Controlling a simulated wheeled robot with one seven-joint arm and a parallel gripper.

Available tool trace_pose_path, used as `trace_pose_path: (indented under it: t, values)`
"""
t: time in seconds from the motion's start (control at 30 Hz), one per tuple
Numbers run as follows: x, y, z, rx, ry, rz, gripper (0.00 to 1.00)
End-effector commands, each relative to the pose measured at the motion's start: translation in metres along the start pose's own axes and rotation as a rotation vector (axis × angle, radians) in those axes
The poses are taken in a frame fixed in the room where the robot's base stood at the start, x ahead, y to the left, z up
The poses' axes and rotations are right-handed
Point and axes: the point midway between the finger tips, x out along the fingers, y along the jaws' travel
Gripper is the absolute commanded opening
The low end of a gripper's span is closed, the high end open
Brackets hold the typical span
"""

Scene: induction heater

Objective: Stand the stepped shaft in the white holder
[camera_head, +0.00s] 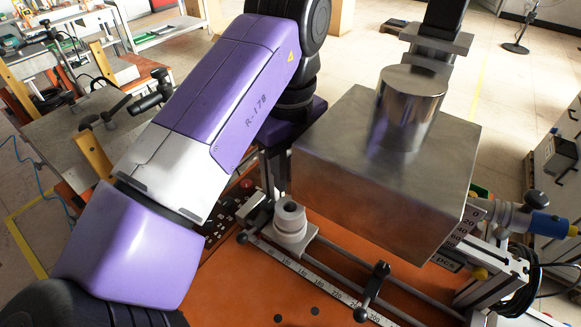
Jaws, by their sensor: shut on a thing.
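The white holder (290,220) is a short, stepped round piece with a dark opening in its top. It stands upright on the rail fixture, below and left of the large steel block. My gripper (276,165) points down behind the block's left edge, above and slightly left of the holder. Only its purple body and a dark finger show; the other finger is hidden by the block. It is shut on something. The stepped shaft cannot be made out, as the space between the fingers is hidden. I cannot tell the height of the fingertips above the holder.
The large steel block (345,190) with a chrome cylinder (411,110) on top fills the middle right, close to my gripper. Rails, a ruler (297,268) and a black clamp knob (361,312) cross the orange base (250,290). Its front is mostly clear.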

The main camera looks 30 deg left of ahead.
Motion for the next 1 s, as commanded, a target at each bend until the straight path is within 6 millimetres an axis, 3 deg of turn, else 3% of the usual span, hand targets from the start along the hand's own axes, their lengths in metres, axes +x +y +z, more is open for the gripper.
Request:
trace_pose_path:
  t: [0.5, 1.0]
  values:
    - [0.042, 0.000, 0.000, 0.000, -0.001, 0.000, 0.00]
    - [0.044, 0.000, 0.000, 0.000, -0.001, -0.001, 0.00]
